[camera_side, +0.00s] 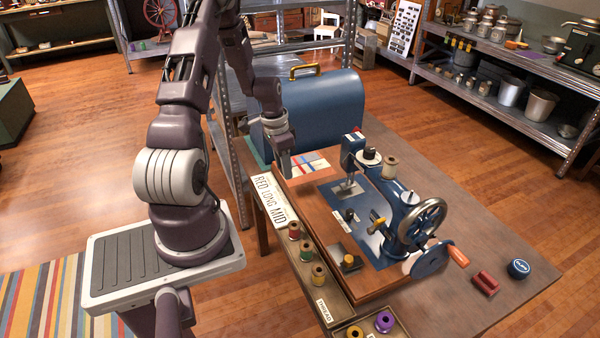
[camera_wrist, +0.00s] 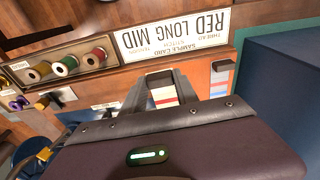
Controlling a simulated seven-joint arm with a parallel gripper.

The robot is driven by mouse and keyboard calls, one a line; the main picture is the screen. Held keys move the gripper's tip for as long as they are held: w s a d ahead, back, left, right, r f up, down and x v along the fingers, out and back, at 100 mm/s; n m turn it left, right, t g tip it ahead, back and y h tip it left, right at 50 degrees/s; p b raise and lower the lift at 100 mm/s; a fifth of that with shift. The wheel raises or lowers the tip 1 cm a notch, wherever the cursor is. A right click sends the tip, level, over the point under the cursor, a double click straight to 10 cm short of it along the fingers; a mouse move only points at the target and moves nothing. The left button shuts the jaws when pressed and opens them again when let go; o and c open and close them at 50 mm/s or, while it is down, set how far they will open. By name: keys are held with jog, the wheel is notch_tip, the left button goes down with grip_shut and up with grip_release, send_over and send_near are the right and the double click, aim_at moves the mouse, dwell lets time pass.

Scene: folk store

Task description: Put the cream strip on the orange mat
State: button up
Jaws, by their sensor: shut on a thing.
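My gripper (camera_side: 283,170) points down over the left back part of the sewing table, low beside a pale striped patch (camera_side: 310,164).
A blue sewing machine (camera_side: 403,215) stands right of the gripper on a wooden board. A blue domed case (camera_side: 335,105) stands close behind. A white sign (camera_side: 272,199) and a tray of thread spools (camera_side: 330,293) line the left edge. A red block (camera_side: 485,283) lies at the front right.

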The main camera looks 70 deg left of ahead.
jog(key=w+a+r, duration=0.3)
jog(key=w+a, duration=0.1)
jog(key=a, duration=0.2)
notch_tip(320, 180, down, 10)
jog(key=shift+s+a+r, duration=0.15)
jog(key=o, duration=1.1)
jog(key=shift+o, duration=0.2)
